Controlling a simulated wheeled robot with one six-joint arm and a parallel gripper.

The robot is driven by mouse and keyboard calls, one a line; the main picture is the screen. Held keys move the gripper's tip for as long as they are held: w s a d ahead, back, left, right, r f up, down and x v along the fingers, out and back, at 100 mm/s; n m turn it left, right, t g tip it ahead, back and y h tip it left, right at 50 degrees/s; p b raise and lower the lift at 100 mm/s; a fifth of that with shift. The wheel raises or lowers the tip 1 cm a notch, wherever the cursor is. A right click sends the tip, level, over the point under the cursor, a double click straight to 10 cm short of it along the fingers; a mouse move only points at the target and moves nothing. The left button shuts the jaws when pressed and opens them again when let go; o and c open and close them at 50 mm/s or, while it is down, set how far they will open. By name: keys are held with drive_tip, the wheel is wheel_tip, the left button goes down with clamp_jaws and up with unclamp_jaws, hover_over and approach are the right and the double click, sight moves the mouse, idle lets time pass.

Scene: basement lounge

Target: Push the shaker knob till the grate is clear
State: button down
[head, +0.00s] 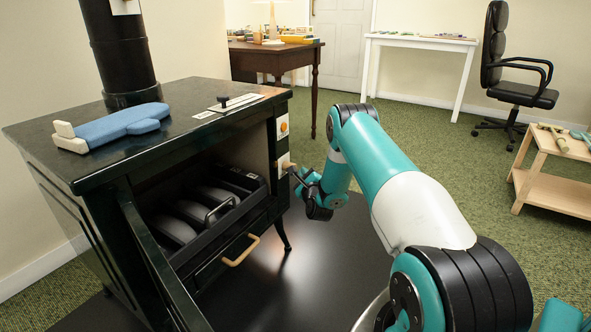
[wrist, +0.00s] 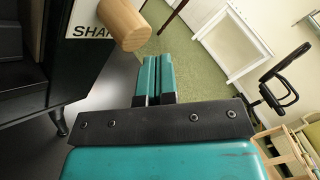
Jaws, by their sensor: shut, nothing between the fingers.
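The black stove (head: 110,160) stands at left with its front door hanging open. Inside the opening lie dark rounded shapes (head: 215,196); I cannot tell whether they are coals or part of the grate. The wooden shaker knob (head: 286,163) sticks out of the stove's right side. In the wrist view the knob (wrist: 122,25) covers part of a white label (wrist: 84,22) reading "SHA". My gripper (head: 296,175) is shut and empty, close beside the knob. In the wrist view its teal fingers (wrist: 154,62) lie just below and right of the knob; contact cannot be told.
A blue mitt-like thing (head: 125,124) and a black knob on a plate (head: 224,101) are on the stove top. A wooden drawer handle (head: 241,251) is below the opening. A white table (head: 420,42), black chair (head: 520,92) and low wooden stand (head: 550,184) stand beyond open green carpet.

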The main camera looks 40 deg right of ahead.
drive_tip(key=s+b, duration=0.2)
drive_tip(key=b, duration=0.5)
drive_tip(key=s+d+b, duration=0.1)
drive_tip(key=s+b, duration=0.1)
drive_tip(key=b, duration=0.5)
drive_tip(key=shift+s+d, duration=0.15)
drive_tip(key=shift+s, duration=0.25)
drive_tip(key=shift+s+b, duration=0.1)
drive_tip(key=shift+b, duration=0.2)
idle(2.2)
drive_tip(key=s+b, duration=0.1)
drive_tip(key=b, duration=0.1)
drive_tip(key=s+d+b, duration=0.1)
drive_tip(key=s, duration=0.1)
drive_tip(key=shift+s+d+b, duration=0.1)
drive_tip(key=shift+s+b, duration=0.15)
drive_tip(key=shift+b, duration=0.1)
